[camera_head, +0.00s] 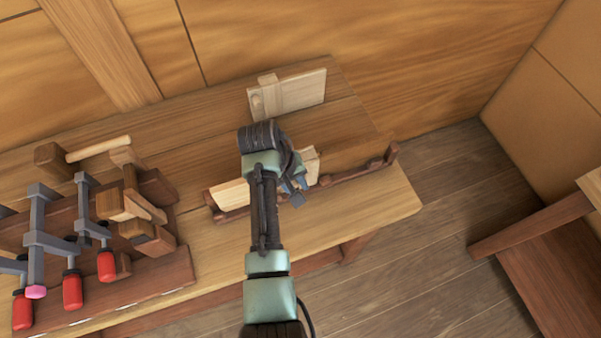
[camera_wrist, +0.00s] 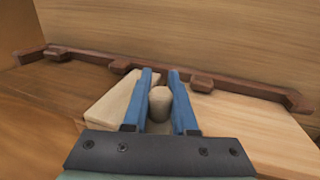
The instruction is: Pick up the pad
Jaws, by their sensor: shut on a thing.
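My gripper (camera_head: 298,187) is low over the right part of the workbench; its blue fingers (camera_wrist: 160,76) point at a dark rail in the wrist view. They are shut on a pale, round-topped wooden knob (camera_wrist: 160,103), which I take to be part of the pad. Pale boards lie on both sides of it: a narrow one (camera_wrist: 112,104) left and a wider one (camera_wrist: 250,125) right. Where the knob joins them is hidden by the gripper. In the head view my arm covers the knob, and pale wood (camera_head: 231,193) shows on the left.
The dark rail (camera_wrist: 85,56) with small blocks stands just beyond the fingers. A pale board with a crosspiece (camera_head: 305,91) is at the back of the workbench (camera_head: 380,207). Clamps with red handles (camera_head: 72,290) and wooden blocks crowd the left. The bench's right end is clear.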

